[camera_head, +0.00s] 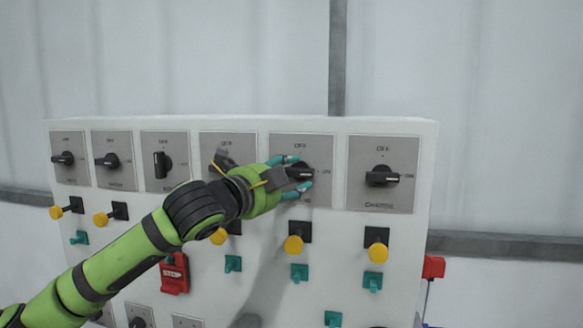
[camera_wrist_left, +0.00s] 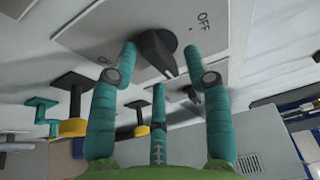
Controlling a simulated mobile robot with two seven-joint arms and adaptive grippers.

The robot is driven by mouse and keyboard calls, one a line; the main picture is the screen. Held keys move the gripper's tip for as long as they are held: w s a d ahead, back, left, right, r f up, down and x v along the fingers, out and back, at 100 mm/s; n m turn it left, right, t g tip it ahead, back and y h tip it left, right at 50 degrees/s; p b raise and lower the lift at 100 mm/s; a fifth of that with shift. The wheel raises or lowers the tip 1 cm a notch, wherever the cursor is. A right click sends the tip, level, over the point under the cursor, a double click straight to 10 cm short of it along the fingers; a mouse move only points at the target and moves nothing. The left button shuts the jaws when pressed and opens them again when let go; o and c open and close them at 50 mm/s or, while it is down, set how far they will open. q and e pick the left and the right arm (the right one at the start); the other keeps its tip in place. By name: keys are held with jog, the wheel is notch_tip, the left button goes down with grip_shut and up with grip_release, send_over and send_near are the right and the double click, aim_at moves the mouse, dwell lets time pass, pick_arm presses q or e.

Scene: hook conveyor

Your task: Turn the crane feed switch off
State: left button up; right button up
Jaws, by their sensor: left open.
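My left gripper (camera_head: 298,177) is open at the fifth switch plate from the left on the white control panel. Its teal fingers sit on either side of that plate's black rotary knob (camera_head: 304,173), whose handle lies about horizontal, toward the ON mark at right. In the left wrist view the knob (camera_wrist_left: 155,52) shows between the spread fingertips of the gripper (camera_wrist_left: 160,50), and OFF is printed on the plate (camera_wrist_left: 208,38). I cannot tell whether the fingers touch the knob. The plate's name is partly hidden and too small to read. My right gripper is out of view.
The rightmost rotary switch (camera_head: 383,176) also has a horizontal handle; the third one (camera_head: 162,164) stands vertical. Yellow knobs (camera_head: 293,245) and teal switches (camera_head: 299,273) stick out below. A red STOP part (camera_head: 174,275) is at lower left. Wall above the panel is clear.

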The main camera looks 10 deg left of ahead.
pick_arm(q)
jog(key=shift+w+d+f, duration=0.15)
jog(key=shift+w+d, duration=0.05)
jog(key=shift+w, duration=0.3)
jog(key=shift+s+a, duration=0.1)
jog(key=shift+s, duration=0.1)
grip_shut()
